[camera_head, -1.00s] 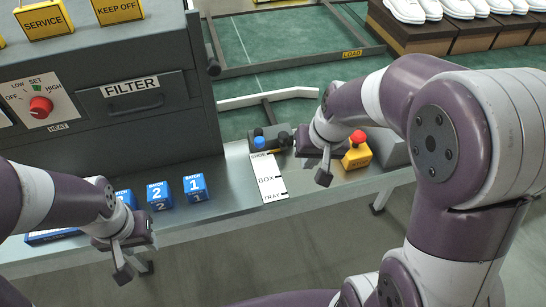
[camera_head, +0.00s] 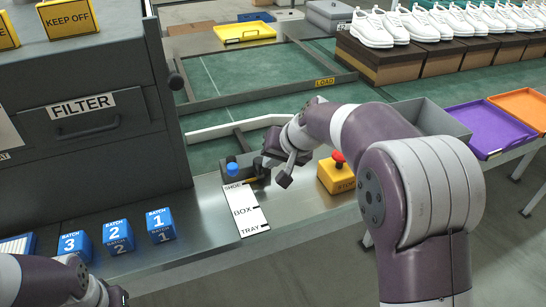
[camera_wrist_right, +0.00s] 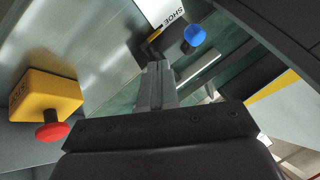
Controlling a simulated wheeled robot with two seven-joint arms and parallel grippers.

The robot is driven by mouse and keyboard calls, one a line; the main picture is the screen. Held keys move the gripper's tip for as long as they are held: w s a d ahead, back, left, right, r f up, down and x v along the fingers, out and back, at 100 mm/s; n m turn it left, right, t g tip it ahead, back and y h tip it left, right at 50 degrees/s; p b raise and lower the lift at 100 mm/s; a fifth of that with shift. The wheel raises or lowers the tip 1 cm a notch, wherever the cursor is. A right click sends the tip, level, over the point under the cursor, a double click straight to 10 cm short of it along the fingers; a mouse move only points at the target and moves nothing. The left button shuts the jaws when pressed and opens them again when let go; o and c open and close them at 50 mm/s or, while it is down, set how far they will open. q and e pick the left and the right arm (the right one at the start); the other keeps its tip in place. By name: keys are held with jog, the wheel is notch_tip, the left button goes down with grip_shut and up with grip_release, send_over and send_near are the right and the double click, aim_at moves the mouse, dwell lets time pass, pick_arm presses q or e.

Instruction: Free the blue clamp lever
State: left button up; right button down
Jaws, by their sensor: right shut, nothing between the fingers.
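The blue clamp lever shows as a blue knob (camera_head: 232,169) on a small dark fixture (camera_head: 257,163) at the back edge of the metal bench, behind the shoe/box/tray label. In the right wrist view the blue knob (camera_wrist_right: 194,36) lies beyond the fingers and to their right, apart from them. My right gripper (camera_head: 285,178) is shut and empty, to the right of the knob; its fingers (camera_wrist_right: 154,85) are together in the wrist view. My left gripper's hand (camera_head: 116,297) is at the bottom left edge, with its fingers cut off.
A yellow stop box with a red button (camera_head: 338,172) stands close right of my right gripper. Blue batch blocks (camera_head: 161,225) stand on the bench at left, below the filter machine (camera_head: 90,125). A grey bin (camera_head: 430,118) and a purple tray (camera_head: 485,128) lie further right.

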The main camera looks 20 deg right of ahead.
aim_at(232, 164)
jog(key=w+a+f, duration=0.4)
jog(key=shift+w+a, duration=0.2)
jog(key=shift+a, duration=0.15)
